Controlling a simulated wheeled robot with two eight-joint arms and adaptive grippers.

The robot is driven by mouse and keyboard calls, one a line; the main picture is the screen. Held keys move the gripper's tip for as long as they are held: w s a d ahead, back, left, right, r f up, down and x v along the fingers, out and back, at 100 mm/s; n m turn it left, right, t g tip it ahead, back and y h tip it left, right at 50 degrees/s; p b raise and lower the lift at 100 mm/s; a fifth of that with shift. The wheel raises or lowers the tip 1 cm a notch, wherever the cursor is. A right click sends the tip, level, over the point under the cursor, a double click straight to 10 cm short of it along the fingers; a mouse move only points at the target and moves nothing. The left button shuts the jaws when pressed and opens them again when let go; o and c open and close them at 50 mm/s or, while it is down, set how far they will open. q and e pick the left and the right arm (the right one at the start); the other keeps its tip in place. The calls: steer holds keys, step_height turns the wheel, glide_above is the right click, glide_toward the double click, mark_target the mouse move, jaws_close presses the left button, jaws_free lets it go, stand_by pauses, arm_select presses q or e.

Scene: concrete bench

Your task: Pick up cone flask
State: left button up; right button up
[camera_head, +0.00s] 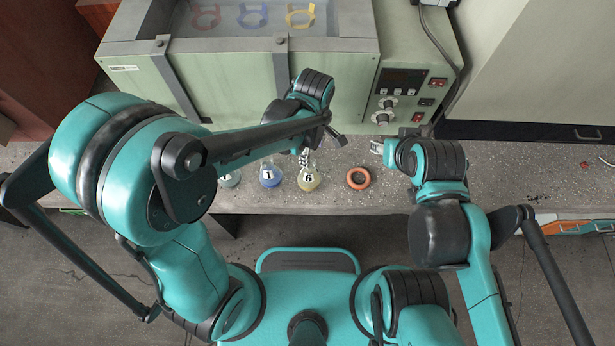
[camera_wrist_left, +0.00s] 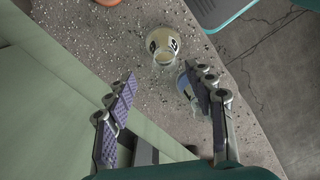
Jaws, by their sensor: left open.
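A cone flask with pale yellow liquid and a number label (camera_head: 308,180) stands upright on the bench. In the left wrist view the yellow flask (camera_wrist_left: 162,46) is ahead of the fingers, near the top middle. A blue flask labelled 1 (camera_head: 270,177) stands just left of it; in the left wrist view the blue flask (camera_wrist_left: 184,86) is partly hidden behind the right-hand finger. A pale greenish flask (camera_head: 231,179) is farther left, partly covered by my arm. My left gripper (camera_head: 319,149) is open and empty above the yellow flask. My right gripper (camera_head: 377,147) is over the bench, its jaw state unclear.
A green water bath (camera_head: 220,90) with a knob panel stands behind, holding red, blue and yellow rings. The bench's front edge runs close to the flasks. The bench (camera_head: 520,180) is largely bare at right.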

mark_target(309, 172)
arm_select(q)
steer(key=f+b, duration=0.1)
steer(key=f, duration=0.1)
steer(key=f+b, duration=0.1)
steer(key=f, duration=0.1)
steer(key=f+b, duration=0.1)
steer(key=f, duration=0.2)
steer(key=shift+s+a, duration=0.2)
steer(key=shift+a, duration=0.15)
steer(key=shift+r, duration=0.2)
steer(key=shift+c, duration=0.4)
steer(key=shift+s, duration=0.1)
jaws_close()
